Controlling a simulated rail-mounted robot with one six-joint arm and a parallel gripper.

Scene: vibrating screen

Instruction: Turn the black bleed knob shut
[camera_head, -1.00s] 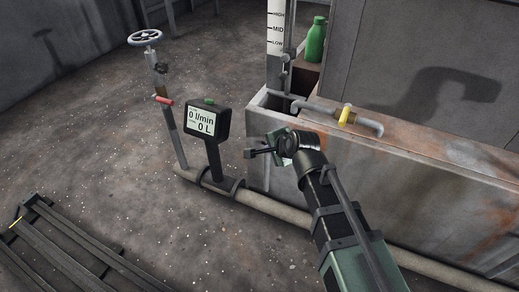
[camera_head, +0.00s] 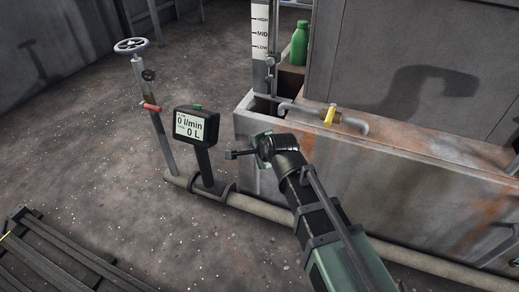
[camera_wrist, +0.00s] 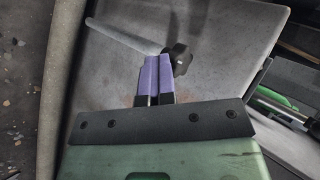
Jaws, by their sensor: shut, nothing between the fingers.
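In the wrist view a black lobed knob (camera_wrist: 180,58) shows just beyond and right of my fingertips, at the end of a light thin pipe (camera_wrist: 125,35). My gripper (camera_wrist: 155,62) has its two purple fingers side by side, shut and empty. The tips overlap the knob's left edge in the picture; I cannot tell whether they touch it. In the head view my gripper (camera_head: 230,155) points left, in front of the tank's near left corner. A small black knob (camera_head: 149,75) sits on the standpipe there; I cannot tell whether it is the same knob.
A flow meter (camera_head: 190,125) reading 0 l/min stands left of my gripper. Left of it is the standpipe's handwheel (camera_head: 131,46) and red lever (camera_head: 151,107).

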